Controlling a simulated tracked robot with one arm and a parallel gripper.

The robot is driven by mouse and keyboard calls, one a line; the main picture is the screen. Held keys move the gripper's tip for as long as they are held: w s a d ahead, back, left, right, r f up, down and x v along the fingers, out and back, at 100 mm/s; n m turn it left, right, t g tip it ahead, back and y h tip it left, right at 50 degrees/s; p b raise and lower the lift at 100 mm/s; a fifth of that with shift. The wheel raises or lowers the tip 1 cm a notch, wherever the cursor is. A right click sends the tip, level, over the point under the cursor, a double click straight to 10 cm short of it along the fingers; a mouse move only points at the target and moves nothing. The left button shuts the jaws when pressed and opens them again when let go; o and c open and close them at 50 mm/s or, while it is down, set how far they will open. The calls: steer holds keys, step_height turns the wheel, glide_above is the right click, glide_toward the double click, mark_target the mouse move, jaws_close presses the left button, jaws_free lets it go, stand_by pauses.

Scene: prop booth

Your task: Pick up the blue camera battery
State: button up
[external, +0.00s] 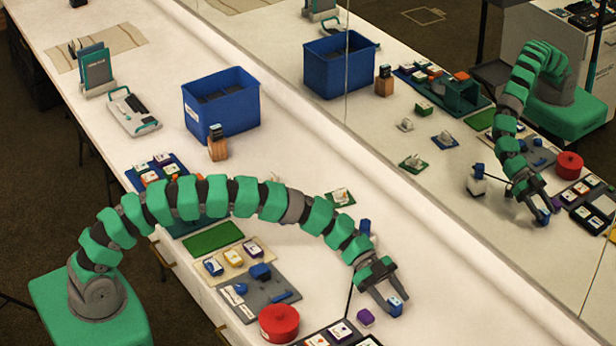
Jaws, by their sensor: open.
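A small blue block with a pale marking, which looks like the blue camera battery (396,306), lies on the white counter at the lower right. My gripper (392,299) reaches down to it from the upper left. Its jaws are open, with the blue block between or just at the fingertips. I cannot tell whether a finger touches it. The fingers hide part of the block. A small purple block (366,317) stands on the counter just left of the fingertips.
A red round container (279,323) and a grey tray (258,312) with blue items lie left of the gripper. A dark tray (372,342) is at the bottom edge. A mirror (450,222) behind the counter reflects the scene. A blue bin (238,108) stands farther back. Counter right of the gripper is clear.

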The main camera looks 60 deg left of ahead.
jaws_close()
steer(key=shift+r, duration=0.1)
